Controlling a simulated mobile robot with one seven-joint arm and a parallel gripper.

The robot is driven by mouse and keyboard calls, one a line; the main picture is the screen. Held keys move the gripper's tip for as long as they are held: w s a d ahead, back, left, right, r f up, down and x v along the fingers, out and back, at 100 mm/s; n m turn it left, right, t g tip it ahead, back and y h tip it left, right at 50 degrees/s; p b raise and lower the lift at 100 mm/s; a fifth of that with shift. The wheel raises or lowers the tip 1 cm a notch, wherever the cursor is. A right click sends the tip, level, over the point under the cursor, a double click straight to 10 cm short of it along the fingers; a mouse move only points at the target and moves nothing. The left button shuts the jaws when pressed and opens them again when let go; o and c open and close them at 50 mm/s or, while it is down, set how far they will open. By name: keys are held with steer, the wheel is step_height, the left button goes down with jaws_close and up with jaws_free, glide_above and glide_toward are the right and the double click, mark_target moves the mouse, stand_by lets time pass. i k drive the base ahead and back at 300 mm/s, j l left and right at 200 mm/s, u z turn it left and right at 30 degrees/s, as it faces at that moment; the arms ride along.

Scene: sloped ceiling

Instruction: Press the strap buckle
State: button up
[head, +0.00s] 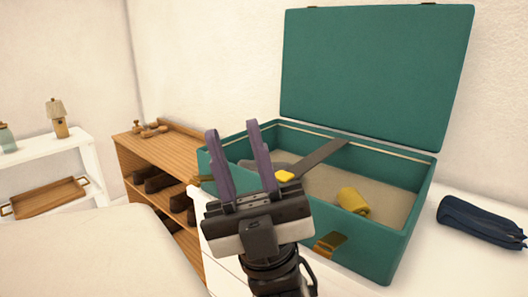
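An open green suitcase (376,240) stands on a white surface with its lid (375,75) raised against the wall. A dark grey strap (322,157) runs inside it from the back edge down to a small yellow buckle (285,176). My gripper (232,130) is open and empty, its two purple fingers apart and pointing up and away. In the picture it overlaps the suitcase's left front corner, left of the buckle and apart from it. My gripper hides part of the suitcase's front wall and left inside.
A rolled yellow cloth (353,201) lies inside the suitcase, right of the buckle. A brass latch (329,244) is on its front. A navy pouch (480,221) lies right of it. A wooden shelf (160,150) with shoes stands left; a white shelf unit (50,152) is farther left.

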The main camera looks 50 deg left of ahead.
mark_target(282, 177)
steer(key=u, duration=1.15)
